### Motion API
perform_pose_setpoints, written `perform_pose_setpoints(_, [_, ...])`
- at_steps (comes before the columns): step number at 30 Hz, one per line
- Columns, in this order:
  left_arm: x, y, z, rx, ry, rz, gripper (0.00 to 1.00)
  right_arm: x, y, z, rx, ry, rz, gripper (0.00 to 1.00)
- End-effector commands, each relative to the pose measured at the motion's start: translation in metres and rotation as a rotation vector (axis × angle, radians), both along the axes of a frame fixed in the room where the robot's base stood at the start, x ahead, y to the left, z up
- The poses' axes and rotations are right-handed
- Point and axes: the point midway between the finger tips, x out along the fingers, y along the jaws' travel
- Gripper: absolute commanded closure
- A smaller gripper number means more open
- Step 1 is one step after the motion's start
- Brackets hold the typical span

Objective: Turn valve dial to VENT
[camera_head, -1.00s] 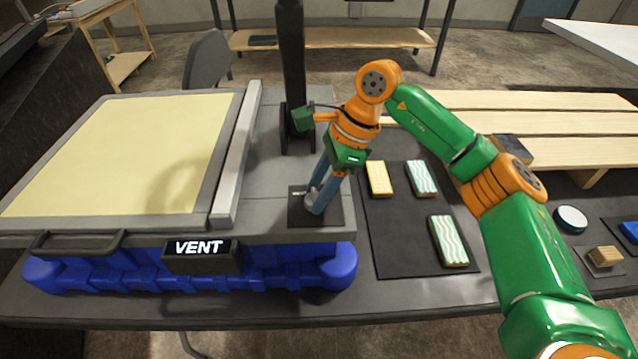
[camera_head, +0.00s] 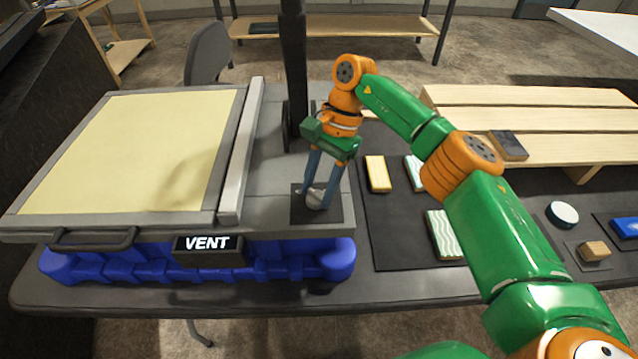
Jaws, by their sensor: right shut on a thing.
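The valve dial (camera_head: 316,199) is a small light grey knob on a dark square plate (camera_head: 334,214), at the right part of the grey console. My right gripper (camera_head: 317,199) points down over it, with its two blue-grey fingers on either side of the knob, shut on it. The fingers partly hide the dial, and I cannot read any marks around it. A black display (camera_head: 208,250) on the console's front edge shows VENT in white letters. My left gripper is not in view.
A pale yellow panel (camera_head: 130,150) fills the console's left, beside a raised grey bar (camera_head: 241,150). A black post (camera_head: 294,80) stands behind the dial. Patterned blocks, including a yellow one (camera_head: 378,174), lie on a dark mat to the right. A slatted wooden rack (camera_head: 560,122) stands behind.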

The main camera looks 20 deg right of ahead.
Motion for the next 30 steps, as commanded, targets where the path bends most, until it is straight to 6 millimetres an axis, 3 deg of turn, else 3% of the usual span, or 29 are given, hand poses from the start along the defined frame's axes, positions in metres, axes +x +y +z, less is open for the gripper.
perform_pose_setpoints(15, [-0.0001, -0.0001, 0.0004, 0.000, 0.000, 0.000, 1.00, -0.0007, 0.0001, -0.0016, -0.002, 0.004, 0.019, 1.00])
perform_pose_setpoints(16, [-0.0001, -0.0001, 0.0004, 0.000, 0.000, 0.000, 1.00, -0.0008, 0.0002, -0.0017, -0.002, 0.004, 0.019, 0.46])
perform_pose_setpoints(19, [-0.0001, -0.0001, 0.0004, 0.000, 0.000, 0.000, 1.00, -0.0006, 0.0001, -0.0015, -0.002, 0.003, 0.019, 0.22])
perform_pose_setpoints(30, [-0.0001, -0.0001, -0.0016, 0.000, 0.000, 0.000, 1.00, 0.0019, -0.0020, 0.0052, -0.002, -0.001, 0.016, 0.22])
